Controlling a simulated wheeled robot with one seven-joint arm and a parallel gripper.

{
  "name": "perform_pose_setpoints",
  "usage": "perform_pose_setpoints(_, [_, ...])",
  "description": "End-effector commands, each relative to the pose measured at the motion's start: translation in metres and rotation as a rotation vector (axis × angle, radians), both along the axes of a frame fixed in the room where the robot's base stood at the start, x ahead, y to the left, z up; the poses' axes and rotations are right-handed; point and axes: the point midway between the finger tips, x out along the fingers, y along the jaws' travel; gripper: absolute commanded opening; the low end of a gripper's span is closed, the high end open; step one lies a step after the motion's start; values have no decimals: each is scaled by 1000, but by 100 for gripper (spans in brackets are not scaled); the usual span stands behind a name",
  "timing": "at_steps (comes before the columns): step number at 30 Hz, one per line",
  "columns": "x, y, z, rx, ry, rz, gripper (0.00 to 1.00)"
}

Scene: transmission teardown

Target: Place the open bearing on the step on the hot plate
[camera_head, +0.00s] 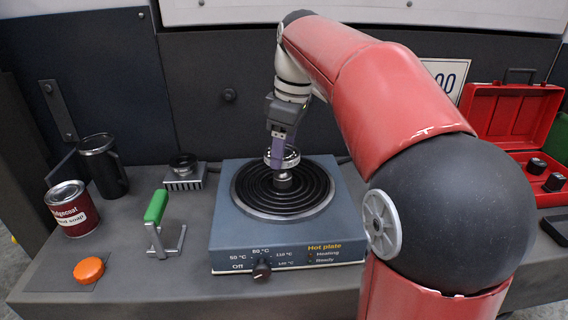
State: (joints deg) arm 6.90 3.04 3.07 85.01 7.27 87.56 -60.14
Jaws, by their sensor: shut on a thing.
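The hot plate (226,225) is a blue-grey box with a black ringed heating surface, standing in the middle of the bench. A small metal step (283,182) stands at the centre of the rings. My gripper (278,150) points down above it and is shut on the open bearing (291,157), a silvery ring. The bearing is level or nearly so, right over the step. I cannot tell whether it touches the step. The gripper hides part of the bearing.
Left of the hot plate are a green-handled tool (156,208), a small finned block (184,178), a black mug (104,168), a red-labelled can (72,210) and an orange knob (89,269). A red open case (515,115) is at the right. A dark wall stands behind.

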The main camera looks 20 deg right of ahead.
Motion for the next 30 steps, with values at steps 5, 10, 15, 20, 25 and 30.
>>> perform_pose_setpoints(5, [-1,0,-26,0,2,-1,33])
perform_pose_setpoints(10, [0,0,-36,0,0,-1,33])
perform_pose_setpoints(15, [0,0,-36,0,0,0,33])
perform_pose_setpoints(20, [0,0,-40,1,1,0,33])
perform_pose_setpoints(25, [0,0,-39,0,1,0,86])
perform_pose_setpoints(30, [0,0,-39,0,1,0,86])
